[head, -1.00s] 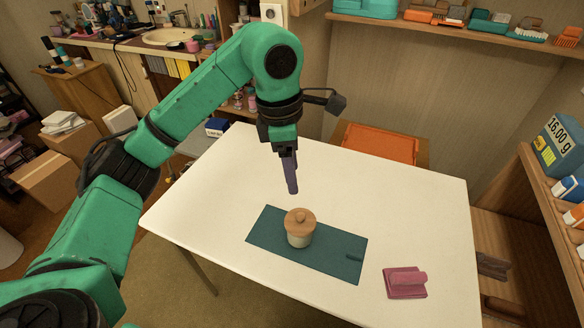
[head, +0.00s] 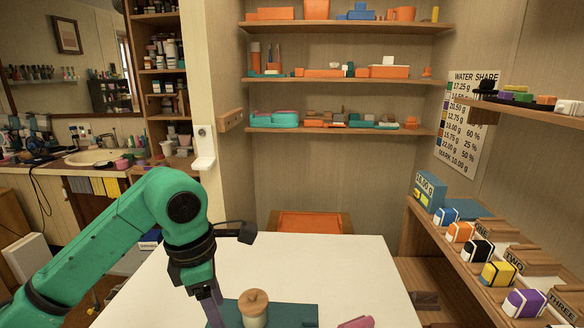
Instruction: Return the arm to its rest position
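My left arm reaches in from the left over the white table (head: 290,262). My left gripper (head: 213,312) points down near the lower edge of the head view, and its tips are cut off or too small to judge open or shut. A lidded jar (head: 254,312) with a wooden lid stands upright on a dark teal mat (head: 292,316), just right of the gripper. The gripper appears apart from the jar. My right gripper is not in view.
A pink object (head: 357,322) lies at the front right of the table. An orange chair (head: 309,223) stands behind it. A wooden rack (head: 455,246) with several colored blocks is on the right. Wall shelves (head: 340,82) hold orange and teal items. The table's back is clear.

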